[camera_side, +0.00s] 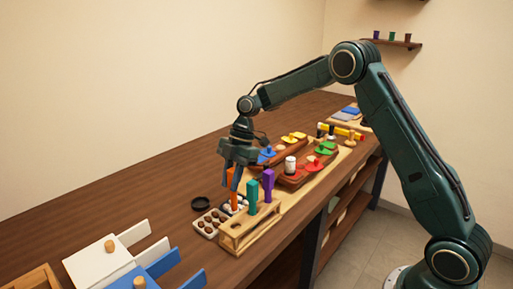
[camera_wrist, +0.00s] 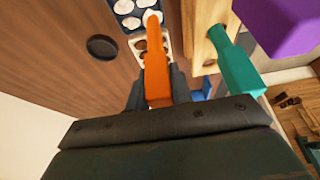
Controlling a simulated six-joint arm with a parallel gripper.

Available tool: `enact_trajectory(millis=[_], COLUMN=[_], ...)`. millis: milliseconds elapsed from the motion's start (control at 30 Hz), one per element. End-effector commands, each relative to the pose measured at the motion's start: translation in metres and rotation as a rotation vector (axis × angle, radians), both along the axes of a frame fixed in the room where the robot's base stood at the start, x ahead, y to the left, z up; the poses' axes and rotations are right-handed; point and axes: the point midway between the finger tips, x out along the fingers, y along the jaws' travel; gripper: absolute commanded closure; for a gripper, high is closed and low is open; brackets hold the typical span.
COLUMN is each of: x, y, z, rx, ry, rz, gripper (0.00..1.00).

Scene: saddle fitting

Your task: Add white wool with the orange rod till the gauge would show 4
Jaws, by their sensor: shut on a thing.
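My gripper (camera_side: 235,178) is shut on the orange rod (camera_side: 233,202), which points down, its grip at the upper part. In the wrist view the orange rod (camera_wrist: 157,80) stands between the dark fingers (camera_wrist: 157,95). Its thin tip overlaps the edge of a tray of white wool tufts (camera_wrist: 135,14); I cannot tell whether it touches. In the side view this tray is mostly hidden behind the rod and rack. A tray with brown lumps (camera_side: 207,223) lies beside it. I cannot make out a gauge reading.
A wooden rack (camera_side: 240,236) with a teal rod (camera_side: 252,196) and a purple rod (camera_side: 268,184) stands close by. Brown saddle-like boards (camera_side: 300,172) with coloured pieces are farther back. White and blue boards (camera_side: 104,262) lie front left.

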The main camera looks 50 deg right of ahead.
Motion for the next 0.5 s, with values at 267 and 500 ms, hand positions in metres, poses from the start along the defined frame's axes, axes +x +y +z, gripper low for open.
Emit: enact_trajectory(millis=[267,500], x=[0.001,0.001], y=[0.000,0.000], z=[0.015,0.027], rx=[0.000,0.000], ry=[-0.005,-0.005], rz=[0.001,0.001], gripper=[0.95,0.95])
